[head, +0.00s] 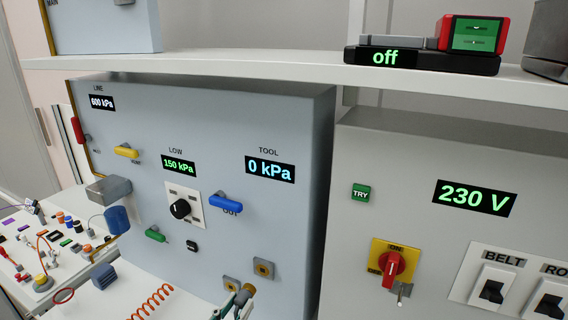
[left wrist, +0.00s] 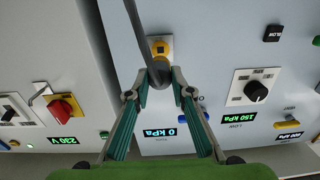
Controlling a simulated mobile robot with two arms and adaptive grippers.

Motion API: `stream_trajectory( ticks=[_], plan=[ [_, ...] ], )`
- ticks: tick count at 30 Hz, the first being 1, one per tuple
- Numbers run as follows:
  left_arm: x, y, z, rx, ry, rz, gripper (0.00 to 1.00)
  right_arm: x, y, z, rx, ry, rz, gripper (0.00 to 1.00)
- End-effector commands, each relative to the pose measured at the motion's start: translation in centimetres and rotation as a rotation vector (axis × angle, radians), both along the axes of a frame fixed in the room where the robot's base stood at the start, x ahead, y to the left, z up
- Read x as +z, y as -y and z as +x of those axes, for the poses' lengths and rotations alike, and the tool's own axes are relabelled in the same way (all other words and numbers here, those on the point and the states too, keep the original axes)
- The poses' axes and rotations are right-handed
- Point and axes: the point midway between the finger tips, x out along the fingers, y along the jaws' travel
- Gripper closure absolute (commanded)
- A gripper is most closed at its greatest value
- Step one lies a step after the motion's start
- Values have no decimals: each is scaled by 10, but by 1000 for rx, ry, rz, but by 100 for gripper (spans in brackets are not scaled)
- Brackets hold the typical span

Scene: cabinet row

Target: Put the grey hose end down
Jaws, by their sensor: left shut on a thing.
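My left gripper (head: 238,303) is at the bottom of the head view, in front of the lower part of the pressure panel (head: 140,110), where it shows only in part. In the left wrist view the two teal fingers of the gripper (left wrist: 160,88) close in on the grey hose end (left wrist: 158,74). The dark grey hose runs from it up past the top edge. The right gripper is not in view.
Two brass ports (head: 263,268) sit low on the panel. An orange coiled hose (head: 152,301) and a blue block (head: 103,275) lie on the white bench. A grey panel with a red switch (head: 392,266) stands right. A shelf (head: 250,66) runs above.

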Motion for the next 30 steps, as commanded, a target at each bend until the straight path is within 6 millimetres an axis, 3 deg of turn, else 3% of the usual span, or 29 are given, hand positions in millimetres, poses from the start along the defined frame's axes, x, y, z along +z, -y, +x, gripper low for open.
stream_trajectory(
  ticks=[5,18,23,30],
  plan=[
    [17,-3,-24,85,10,-22,100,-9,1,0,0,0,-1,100],
    [52,-61,-70,351,-3,-1,100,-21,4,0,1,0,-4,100],
    [51,-66,-79,370,-10,4,100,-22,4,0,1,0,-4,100],
    [35,-64,-111,363,-16,2,100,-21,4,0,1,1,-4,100]
  ],
)
